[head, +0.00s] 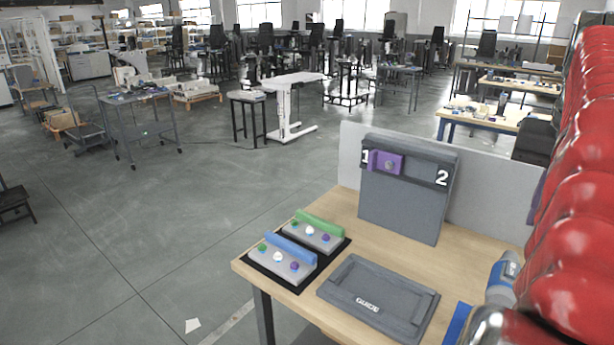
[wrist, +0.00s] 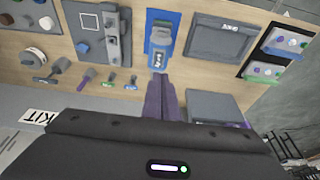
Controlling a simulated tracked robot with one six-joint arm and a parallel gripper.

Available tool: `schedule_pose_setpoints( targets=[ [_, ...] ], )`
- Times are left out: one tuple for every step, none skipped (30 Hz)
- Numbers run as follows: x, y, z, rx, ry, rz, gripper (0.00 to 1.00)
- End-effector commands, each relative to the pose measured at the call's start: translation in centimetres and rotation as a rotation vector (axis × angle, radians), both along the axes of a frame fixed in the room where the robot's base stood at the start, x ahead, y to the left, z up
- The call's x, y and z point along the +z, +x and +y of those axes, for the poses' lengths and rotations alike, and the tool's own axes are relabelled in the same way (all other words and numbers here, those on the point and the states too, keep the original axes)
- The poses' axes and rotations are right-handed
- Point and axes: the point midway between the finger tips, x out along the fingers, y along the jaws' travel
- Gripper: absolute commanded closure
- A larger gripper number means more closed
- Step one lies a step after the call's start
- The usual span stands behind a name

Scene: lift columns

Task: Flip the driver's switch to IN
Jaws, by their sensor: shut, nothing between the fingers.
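The driver (head: 502,278) is a blue and grey cylinder at the right of the workbench in the head view, partly cut off by my red arm. In the wrist view the driver (wrist: 160,48) stands on a blue mat (wrist: 158,20), with a dark label bearing light marks on its side. The switch and its setting are too small to read. My gripper (wrist: 158,80) has its dark purple fingers together and empty. In the wrist picture the fingertips are just below the driver; I cannot tell whether they touch it.
A grey GUIDE tray (head: 378,298), blue and green-edged blocks with coloured knobs (head: 283,260), and an upright panel marked 1 and 2 (head: 405,195) share the bench. The wrist view shows grey fixtures (wrist: 98,35) and several small tools (wrist: 85,80) on the left.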

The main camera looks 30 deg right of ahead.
Motion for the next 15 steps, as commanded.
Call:
schedule_pose_setpoints(
  targets=[
    [-0.5,0.0,-0.1,0.000,0.002,0.001,1.00],
    [-0.7,0.1,-0.2,0.000,0.002,0.001,1.00],
    [-1.2,0.1,-0.3,0.000,0.002,0.001,1.00],
    [-1.6,0.2,-0.4,0.000,0.003,0.001,1.00],
    [-2.0,0.2,-0.5,0.000,0.003,0.001,1.00],
    [-2.6,0.3,-0.6,-0.001,0.003,0.001,1.00],
    [-3.0,0.4,-0.7,-0.001,0.004,0.002,1.00],
    [-3.4,0.4,-0.9,-0.001,0.003,0.001,1.00],
    [-4.1,0.5,-1.0,-0.001,0.004,0.002,1.00],
    [-4.5,0.5,-1.1,-0.001,0.004,0.002,1.00],
    [-5.0,0.6,-1.3,-0.001,0.003,0.001,1.00],
    [-5.6,0.7,-1.4,-0.001,0.004,0.002,1.00],
    [-6.0,0.7,-1.5,-0.001,0.003,0.001,1.00],
    [-6.4,0.8,-1.7,-0.001,0.003,0.001,1.00],
    [-7.1,0.9,-1.8,-0.001,0.004,0.002,1.00]
  ],
)
